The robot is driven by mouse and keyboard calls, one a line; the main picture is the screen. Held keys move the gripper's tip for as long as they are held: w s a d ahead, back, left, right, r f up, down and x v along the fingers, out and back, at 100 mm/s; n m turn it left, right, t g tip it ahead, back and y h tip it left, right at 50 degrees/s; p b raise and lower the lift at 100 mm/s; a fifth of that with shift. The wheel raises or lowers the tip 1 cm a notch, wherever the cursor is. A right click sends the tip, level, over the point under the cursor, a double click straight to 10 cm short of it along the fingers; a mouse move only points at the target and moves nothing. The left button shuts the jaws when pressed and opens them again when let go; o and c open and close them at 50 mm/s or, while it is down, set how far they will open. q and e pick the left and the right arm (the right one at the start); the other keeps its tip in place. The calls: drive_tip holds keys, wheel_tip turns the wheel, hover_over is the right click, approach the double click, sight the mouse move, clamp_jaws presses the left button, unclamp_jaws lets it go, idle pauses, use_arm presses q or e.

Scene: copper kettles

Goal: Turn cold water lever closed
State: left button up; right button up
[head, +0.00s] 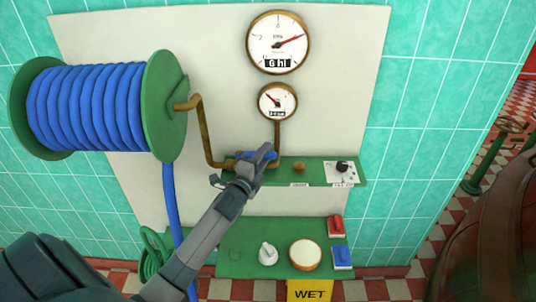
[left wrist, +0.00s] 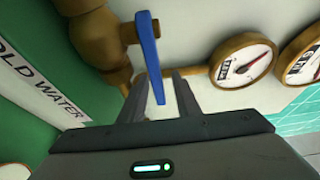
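The cold water lever is a flat blue handle (left wrist: 150,55) on a brown copper valve (left wrist: 85,35) in the left wrist view. In the head view the blue lever (head: 243,154) shows beside the pipe at the left end of the green shelf, partly hidden by my gripper. My left gripper (head: 265,153) is at the lever. In the left wrist view its two fingers (left wrist: 160,92) stand apart, with the lever's lower end between them; I cannot tell whether they touch it. My right gripper is not in view.
A "OLD WATER" label (left wrist: 40,85) is on the green panel. Two round gauges (head: 278,43) hang above the shelf (head: 322,170). A blue hose reel (head: 85,108) is at left. A lower green panel (head: 235,235) holds a white knob, a round dial and red and blue switches.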

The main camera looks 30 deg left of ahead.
use_arm(q)
clamp_jaws()
